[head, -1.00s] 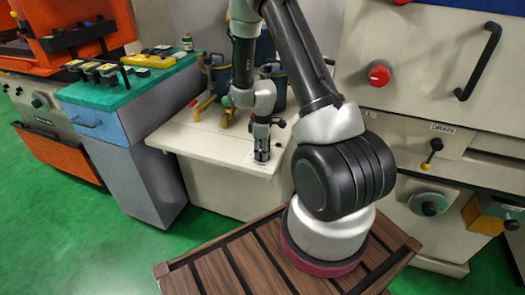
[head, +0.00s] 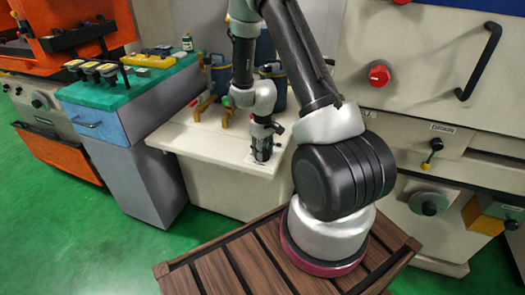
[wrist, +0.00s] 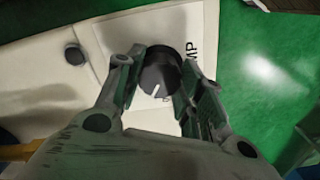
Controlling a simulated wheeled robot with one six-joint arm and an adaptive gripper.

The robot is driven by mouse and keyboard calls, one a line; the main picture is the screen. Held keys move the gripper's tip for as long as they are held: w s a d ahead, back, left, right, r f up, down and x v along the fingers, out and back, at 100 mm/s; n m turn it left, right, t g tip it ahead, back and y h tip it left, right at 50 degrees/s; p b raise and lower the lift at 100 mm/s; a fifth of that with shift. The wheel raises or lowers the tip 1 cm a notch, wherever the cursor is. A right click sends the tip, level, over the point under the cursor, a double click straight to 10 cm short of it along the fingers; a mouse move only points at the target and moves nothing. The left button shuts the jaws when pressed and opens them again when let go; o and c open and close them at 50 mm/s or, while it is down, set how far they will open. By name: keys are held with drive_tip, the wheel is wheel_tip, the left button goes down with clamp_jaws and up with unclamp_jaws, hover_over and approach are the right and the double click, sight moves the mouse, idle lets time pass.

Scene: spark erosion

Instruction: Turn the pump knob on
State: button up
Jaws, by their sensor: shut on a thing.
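The pump knob (wrist: 159,74) is a round black knob with a white pointer line, on a pale plate marked with letters ending in "MP". In the wrist view my gripper (wrist: 166,78) has its two fingers on either side of the knob, shut on it. The pointer line slants toward the lower left in that view. In the head view my gripper (head: 262,152) points down at the white cabinet top (head: 205,140) near its front edge. The knob is hidden behind the gripper there.
A small dark round part (wrist: 74,54) sits on the cabinet top near the knob. Blue containers (head: 272,85) and yellow pipework (head: 203,106) stand behind my gripper. A red button (head: 379,75) and a drain valve (head: 431,155) are on the machine at right.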

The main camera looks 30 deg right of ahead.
sight(263, 151)
drive_tip(key=m, duration=0.5)
drive_tip(key=shift+m, duration=0.3)
drive_tip(key=m, duration=0.5)
idle(0.4)
drive_tip(key=o, duration=1)
drive_tip(key=shift+r, duration=0.1)
wheel_tip(263, 151, up, 12)
drive_tip(key=shift+f, duration=0.1)
